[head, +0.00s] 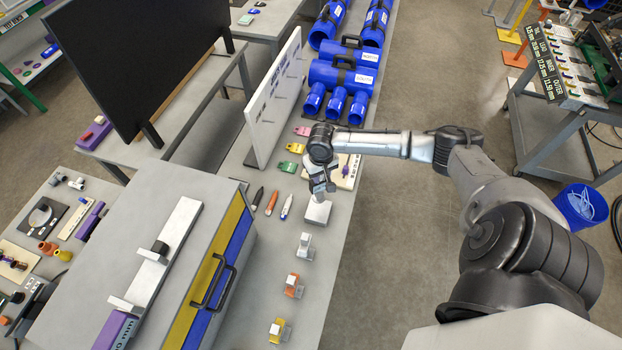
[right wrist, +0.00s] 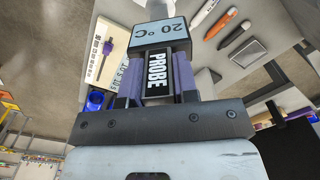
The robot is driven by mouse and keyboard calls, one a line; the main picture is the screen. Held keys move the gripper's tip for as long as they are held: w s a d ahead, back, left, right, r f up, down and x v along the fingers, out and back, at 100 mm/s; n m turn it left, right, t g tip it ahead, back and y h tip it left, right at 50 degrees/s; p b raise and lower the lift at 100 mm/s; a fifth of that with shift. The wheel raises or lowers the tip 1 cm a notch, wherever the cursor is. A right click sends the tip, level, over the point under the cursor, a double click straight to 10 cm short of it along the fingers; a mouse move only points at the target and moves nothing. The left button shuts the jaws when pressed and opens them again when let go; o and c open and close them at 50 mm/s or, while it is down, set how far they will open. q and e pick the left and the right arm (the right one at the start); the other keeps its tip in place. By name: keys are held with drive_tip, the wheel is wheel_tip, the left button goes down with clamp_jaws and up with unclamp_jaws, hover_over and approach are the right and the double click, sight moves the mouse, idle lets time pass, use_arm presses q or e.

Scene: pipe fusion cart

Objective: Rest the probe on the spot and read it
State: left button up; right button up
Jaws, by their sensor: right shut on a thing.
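My right gripper (head: 319,178) is shut on the probe. The probe (right wrist: 157,66) sits between both fingers in the right wrist view, its dark body marked PROBE. Its pale blue display (right wrist: 160,33) reads 20 °C. The far end of the probe points away from the gripper, and I cannot tell whether its tip touches anything. In the head view the gripper hangs over the bench, just above a white block (head: 318,212). I cannot pick out the spot in either view. My left gripper is not in view.
Clamp-like pieces in grey (head: 304,246), orange (head: 293,286) and yellow (head: 279,330) line the bench's right side. Pens (head: 272,203) lie left of the gripper. A white panel (head: 274,98) stands behind. Blue pipes (head: 342,75) lie at the back. The aisle to the right is free.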

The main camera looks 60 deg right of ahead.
sight(320, 188)
drive_tip(key=shift+n, duration=0.3)
drive_tip(key=shift+r, duration=0.1)
drive_tip(key=shift+r+p, duration=0.15)
drive_tip(key=shift+p, duration=0.5)
wheel_tip(320, 188, down, 4)
drive_tip(key=shift+r+b, duration=0.25)
drive_tip(key=shift+b, duration=0.4)
drive_tip(key=shift+f+b, duration=0.7)
drive_tip(key=shift+f, duration=2.1)
